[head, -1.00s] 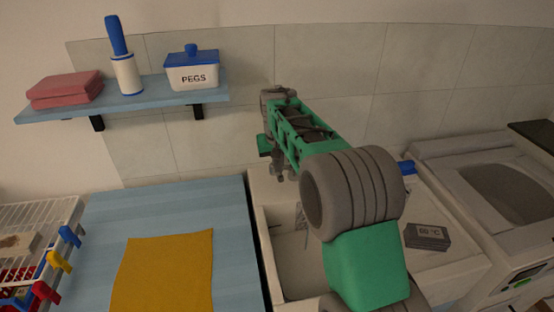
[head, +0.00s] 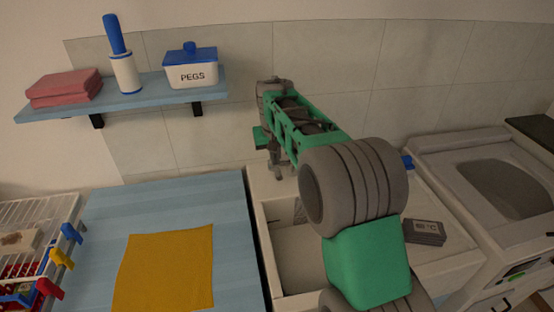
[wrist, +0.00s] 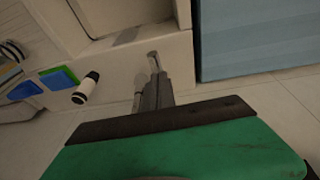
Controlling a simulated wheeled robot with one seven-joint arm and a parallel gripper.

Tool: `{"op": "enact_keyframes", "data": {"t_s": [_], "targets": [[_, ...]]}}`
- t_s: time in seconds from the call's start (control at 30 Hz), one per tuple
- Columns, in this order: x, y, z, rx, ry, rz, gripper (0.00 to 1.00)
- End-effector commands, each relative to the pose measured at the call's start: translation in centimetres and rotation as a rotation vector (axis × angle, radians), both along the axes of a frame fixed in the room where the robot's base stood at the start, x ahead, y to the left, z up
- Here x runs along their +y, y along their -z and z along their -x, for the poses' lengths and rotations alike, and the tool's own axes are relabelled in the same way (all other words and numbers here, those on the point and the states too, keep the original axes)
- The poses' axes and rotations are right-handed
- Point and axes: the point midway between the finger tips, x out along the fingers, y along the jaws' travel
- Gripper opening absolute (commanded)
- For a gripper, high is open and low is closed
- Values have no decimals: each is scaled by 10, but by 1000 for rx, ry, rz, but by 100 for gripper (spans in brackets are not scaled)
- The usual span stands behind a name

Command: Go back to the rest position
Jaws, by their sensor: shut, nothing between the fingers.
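My gripper (head: 277,170) hangs at the end of my green and grey arm, in front of the tiled wall and above the back of the white sink unit (head: 262,240). In the wrist view the fingers of my gripper (wrist: 147,72) are together, with nothing between them. My arm hides part of the sink unit in the head view.
A blue worktop (head: 100,235) with a yellow cloth (head: 165,268) lies to the left. A blue shelf (head: 150,96) holds a pink folded cloth (head: 64,88), a lint roller (head: 126,72) and a PEGS box (head: 191,70). A grey box (head: 425,232) sits right of my arm.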

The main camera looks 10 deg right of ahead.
Motion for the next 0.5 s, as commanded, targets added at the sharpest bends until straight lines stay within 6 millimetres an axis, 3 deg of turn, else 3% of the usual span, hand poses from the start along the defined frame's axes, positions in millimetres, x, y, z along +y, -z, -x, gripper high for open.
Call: {"op": "enact_keyframes", "data": {"t_s": [0.1, 0.3, 0.5], "targets": [[3, -34, 10, -9, 0, -1, 0], [6, -81, 26, -8, -1, -1, 0], [6, -99, 29, -24, 26, -5, 0]]}}
